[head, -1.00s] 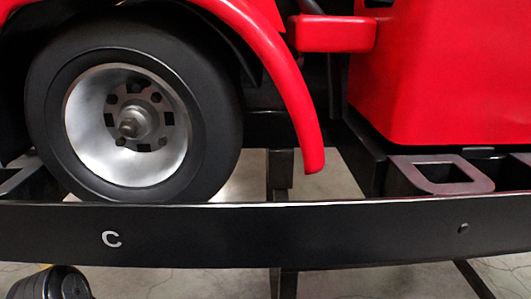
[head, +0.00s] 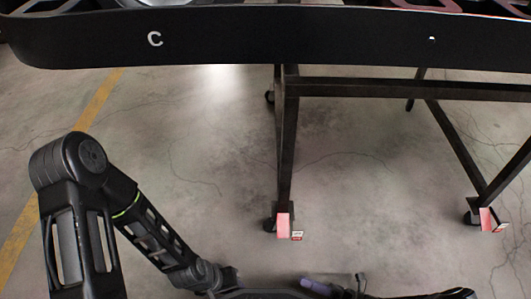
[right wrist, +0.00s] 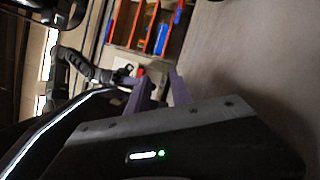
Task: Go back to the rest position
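My left arm (head: 150,230) comes in at the left of the head view and bends down towards the bottom edge. A small purple finger-like part (head: 318,287) shows at the bottom edge; I cannot tell which gripper it belongs to, nor whether the left gripper is open. In the right wrist view, the two purple fingers of my right gripper (right wrist: 164,92) stand apart with nothing seen between them. A black jointed arm (right wrist: 80,64) shows beyond them.
The black side rail of the kart (head: 260,42), marked C, crosses the top of the head view. Below it stands a dark metal stand (head: 286,150) on casters. The floor (head: 200,170) between it and my arm is clear. A shelf with blue and red bins (right wrist: 152,28) shows in the right wrist view.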

